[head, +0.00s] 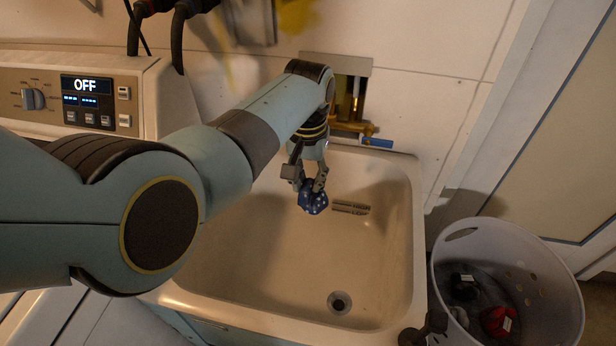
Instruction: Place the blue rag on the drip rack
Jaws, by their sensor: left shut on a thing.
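My left gripper (307,186) is shut on the blue rag (314,203), a small bunched cloth with white spots. It holds the rag over the back part of the beige sink basin (250,245). I cannot tell the rag's exact height above the basin wall. No drip rack is clearly recognisable; a small slotted grey piece (350,207) sits on the basin's back wall, just right of the rag.
A white laundry basket (505,245) with dark and red cloths stands right of the sink. A washer panel (75,100) reading OFF is at left. A brass faucet fitting (352,122) is behind the sink. The drain (339,302) and front basin are clear.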

